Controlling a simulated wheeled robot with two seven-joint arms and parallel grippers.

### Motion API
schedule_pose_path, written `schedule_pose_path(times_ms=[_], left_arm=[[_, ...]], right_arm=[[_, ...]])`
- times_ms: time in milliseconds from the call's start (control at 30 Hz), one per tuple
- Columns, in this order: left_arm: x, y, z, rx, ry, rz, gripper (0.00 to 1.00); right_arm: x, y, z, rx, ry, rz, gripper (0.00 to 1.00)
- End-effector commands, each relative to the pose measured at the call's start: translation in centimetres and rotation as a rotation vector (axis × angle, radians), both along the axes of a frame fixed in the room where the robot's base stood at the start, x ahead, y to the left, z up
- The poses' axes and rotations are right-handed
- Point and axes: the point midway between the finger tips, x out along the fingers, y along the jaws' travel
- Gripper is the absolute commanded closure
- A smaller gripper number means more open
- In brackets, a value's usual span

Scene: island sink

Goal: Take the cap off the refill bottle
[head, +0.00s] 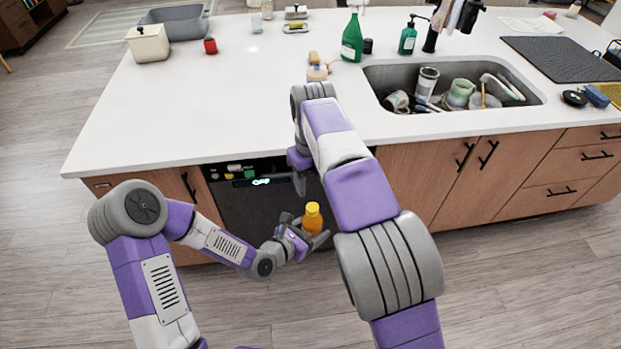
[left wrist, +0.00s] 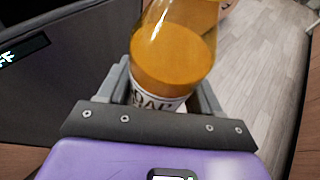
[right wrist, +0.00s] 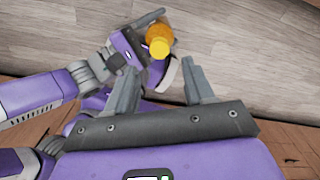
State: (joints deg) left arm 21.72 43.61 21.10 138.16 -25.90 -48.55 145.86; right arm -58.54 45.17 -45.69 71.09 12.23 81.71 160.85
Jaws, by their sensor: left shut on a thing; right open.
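The refill bottle (head: 312,223) holds orange liquid and has a yellow cap (head: 312,207) on top. It stands roughly upright in my left gripper (head: 306,238), which is shut on it in front of the island. In the left wrist view the bottle (left wrist: 175,50) sits between the fingers, its white label partly hidden; the cap is out of frame. My right gripper (head: 300,183) is above the bottle, partly hidden by my right arm. In the right wrist view its open, empty fingers (right wrist: 160,68) point toward the bottle (right wrist: 158,32), with the cap (right wrist: 159,48) facing the camera, apart from them.
A dark dishwasher front (head: 245,205) is behind the bottle. The white countertop (head: 215,110) is above, mostly clear on the left. A sink (head: 530,98) with dishes is at the right. A green spray bottle (head: 352,40) and green pump bottle (head: 407,40) stand behind.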

Motion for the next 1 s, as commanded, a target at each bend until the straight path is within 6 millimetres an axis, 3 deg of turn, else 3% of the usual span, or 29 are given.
schedule_pose_path(times_ms=[167,600,1000], left_arm=[[0.0,0.0,0.0,-0.001,-0.001,0.0,1.0],[0.0,0.0,0.0,-0.001,-0.001,0.0,1.0],[0.0,0.0,0.0,0.0,-0.001,0.0,1.0]], right_arm=[[-0.4,0.3,-0.6,-0.009,0.004,-0.024,0.47],[-0.4,0.3,-6.8,-0.008,0.004,-0.022,0.47],[-0.3,0.3,-7.7,-0.007,0.002,-0.022,0.47]])
